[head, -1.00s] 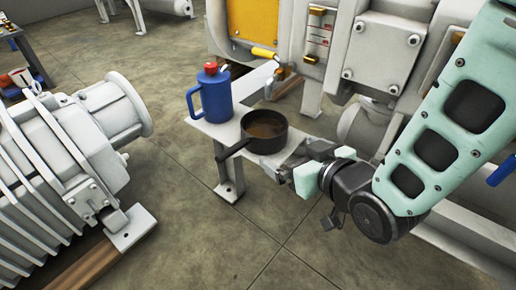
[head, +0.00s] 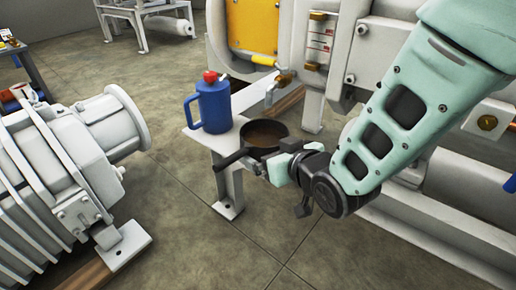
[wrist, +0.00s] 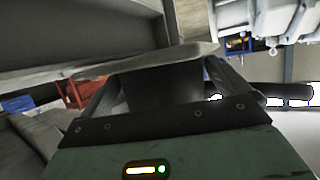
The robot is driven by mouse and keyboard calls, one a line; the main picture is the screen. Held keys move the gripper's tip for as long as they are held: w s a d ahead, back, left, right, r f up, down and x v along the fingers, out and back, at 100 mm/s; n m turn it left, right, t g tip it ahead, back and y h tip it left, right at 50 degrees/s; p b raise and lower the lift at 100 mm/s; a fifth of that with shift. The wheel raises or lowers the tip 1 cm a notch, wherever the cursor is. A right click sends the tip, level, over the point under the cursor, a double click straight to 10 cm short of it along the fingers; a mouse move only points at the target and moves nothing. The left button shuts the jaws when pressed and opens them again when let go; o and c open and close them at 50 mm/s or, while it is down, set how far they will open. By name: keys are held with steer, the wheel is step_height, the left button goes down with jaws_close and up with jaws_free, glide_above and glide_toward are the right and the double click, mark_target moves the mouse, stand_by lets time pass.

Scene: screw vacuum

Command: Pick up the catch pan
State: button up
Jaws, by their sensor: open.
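The catch pan (head: 266,135) is a dark round pan with brown contents, on the light shelf (head: 198,134) in the head view.
A blue jug (head: 214,105) with a red cap stands on the shelf just left of the pan. A yellow-handled valve (head: 264,61) sits behind. A large grey machine (head: 60,170) fills the left, and bare floor (head: 190,235) lies between it and the shelf.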

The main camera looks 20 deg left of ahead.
steer(key=c, duration=0.8)
steer(key=shift+r, duration=0.1)
steer(key=shift+r, duration=0.1)
steer(key=shift+r+p, duration=1.4)
steer(key=shift+r, duration=0.3)
steer(key=s+d+p, duration=0.2)
steer(key=s+d, duration=0.3)
steer(key=shift+s+d, duration=0.3)
steer(key=shift+s, duration=0.05)
steer(key=s+d+p, duration=0.1)
steer(key=p, duration=0.3)
steer(key=shift+s+d+r+p, duration=0.15)
steer(key=shift+s+d+p, duration=0.25)
steer(key=shift+c, duration=0.2)
steer(key=shift+s+p, duration=0.1)
steer(key=shift+p, duration=0.85)
steer(key=shift+s+d+p, duration=0.1)
steer(key=shift+d+p, duration=0.05)
steer(key=shift+p, duration=0.35)
